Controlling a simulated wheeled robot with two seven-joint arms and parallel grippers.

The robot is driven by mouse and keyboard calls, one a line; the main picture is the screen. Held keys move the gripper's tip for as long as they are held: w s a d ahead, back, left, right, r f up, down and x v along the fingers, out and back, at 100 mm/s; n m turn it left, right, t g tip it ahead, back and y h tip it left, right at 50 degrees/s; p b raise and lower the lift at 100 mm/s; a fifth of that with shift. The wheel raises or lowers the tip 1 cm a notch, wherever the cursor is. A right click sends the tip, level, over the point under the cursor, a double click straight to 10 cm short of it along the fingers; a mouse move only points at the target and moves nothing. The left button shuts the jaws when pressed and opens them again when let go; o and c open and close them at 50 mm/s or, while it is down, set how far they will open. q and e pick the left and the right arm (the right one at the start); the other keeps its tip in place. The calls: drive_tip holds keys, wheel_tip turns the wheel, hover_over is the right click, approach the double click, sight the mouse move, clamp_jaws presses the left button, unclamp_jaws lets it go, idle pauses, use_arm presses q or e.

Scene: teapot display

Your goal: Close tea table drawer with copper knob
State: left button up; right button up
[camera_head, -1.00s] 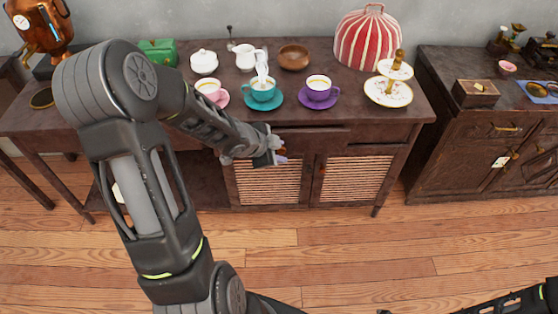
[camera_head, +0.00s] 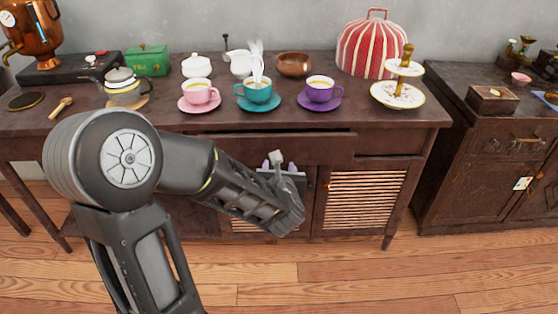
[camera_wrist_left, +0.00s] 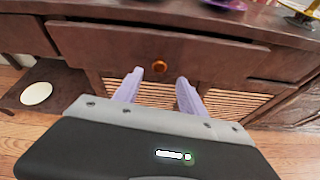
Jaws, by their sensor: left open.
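The tea table (camera_head: 370,118) is dark wood. Its wide middle drawer (camera_head: 320,150) sticks out a little, with a narrow dark gap along its top edge. In the left wrist view the drawer front (camera_wrist_left: 215,60) fills the middle, and its round copper knob (camera_wrist_left: 160,65) shows just beyond my fingertips. My left gripper (camera_head: 272,165) is in front of the drawer, partly hidden by its own wrist. In the left wrist view its lavender fingers (camera_wrist_left: 160,86) are apart and empty, one on either side below the knob. The knob is hidden in the head view. My right gripper is not in view.
On the tabletop stand a pink cup (camera_head: 200,92), a steaming teal cup (camera_head: 258,92), a purple cup (camera_head: 320,90) and a tiered stand (camera_head: 400,92), near the front edge. Slatted doors (camera_head: 362,200) lie below. A dark cabinet (camera_head: 480,165) stands at right.

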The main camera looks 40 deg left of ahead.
use_arm(q)
drive_tip(key=shift+a+r+n, duration=0.1)
drive_tip(key=shift+n, duration=0.6)
drive_tip(key=x, duration=0.7)
drive_tip(key=shift+w+a+b, duration=0.25)
drive_tip(key=shift+w+b, duration=0.05)
drive_tip(key=shift+b, duration=0.15)
drive_tip(key=shift+c, duration=0.6)
clamp_jaws()
